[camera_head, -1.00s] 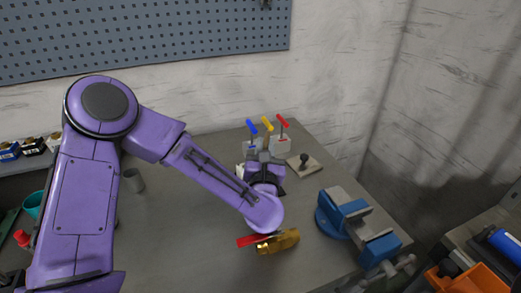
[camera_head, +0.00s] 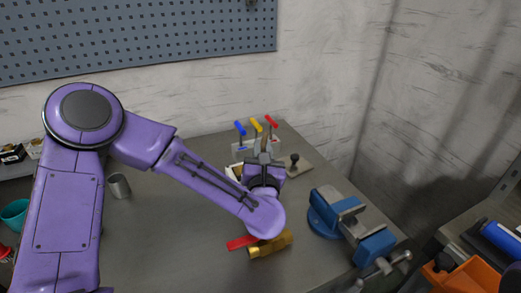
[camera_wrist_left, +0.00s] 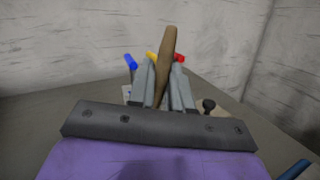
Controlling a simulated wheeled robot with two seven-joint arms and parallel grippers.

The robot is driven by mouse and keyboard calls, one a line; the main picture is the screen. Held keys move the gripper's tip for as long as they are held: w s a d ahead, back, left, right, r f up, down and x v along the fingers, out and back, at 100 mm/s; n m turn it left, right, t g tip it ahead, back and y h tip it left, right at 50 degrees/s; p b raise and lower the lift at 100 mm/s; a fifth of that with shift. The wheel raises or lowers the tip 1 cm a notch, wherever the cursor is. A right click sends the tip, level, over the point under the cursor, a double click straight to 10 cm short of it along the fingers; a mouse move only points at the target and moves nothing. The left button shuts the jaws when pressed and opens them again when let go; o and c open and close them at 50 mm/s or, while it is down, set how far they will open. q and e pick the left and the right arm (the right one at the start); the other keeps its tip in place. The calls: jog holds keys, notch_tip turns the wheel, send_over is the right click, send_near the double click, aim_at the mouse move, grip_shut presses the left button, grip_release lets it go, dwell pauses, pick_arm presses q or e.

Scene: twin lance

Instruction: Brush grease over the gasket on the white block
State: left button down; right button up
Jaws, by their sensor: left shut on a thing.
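My left gripper (camera_head: 263,157) is shut on a brown wooden handle (camera_wrist_left: 166,66), probably the grease brush. The handle stands nearly upright between the fingers in the left wrist view; its lower end is hidden. The gripper is in front of a grey holder (camera_head: 241,145) with blue, yellow and red handles at the back of the table. A white-edged piece (camera_head: 233,171), perhaps the white block, shows just left of the gripper, mostly covered by my arm. I cannot make out the gasket or any grease. My right gripper is not in view.
A flat plate with a dark knob (camera_head: 295,160) lies right of the gripper. A blue vise (camera_head: 340,216) stands at the right table edge. A red-handled brass mallet (camera_head: 270,245) lies in front, below my arm. A grey cup (camera_head: 119,186) stands left; the middle table is clear.

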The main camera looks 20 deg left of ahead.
pick_arm(q)
jog(key=shift+s, duration=0.15)
jog(key=shift+s+a+b, duration=0.55)
jog(key=shift+s+a, duration=1.15)
jog(key=shift+s, duration=0.25)
jog(key=shift+w+d+b, duration=1.45)
jog(key=shift+w+b, duration=0.15)
jog(key=shift+w, duration=0.05)
jog(key=shift+b, duration=0.3)
jog(key=shift+s+a+b, duration=0.6)
jog(key=shift+s+a, duration=1.25)
jog(key=shift+s, duration=0.3)
jog(key=shift+r, duration=0.1)
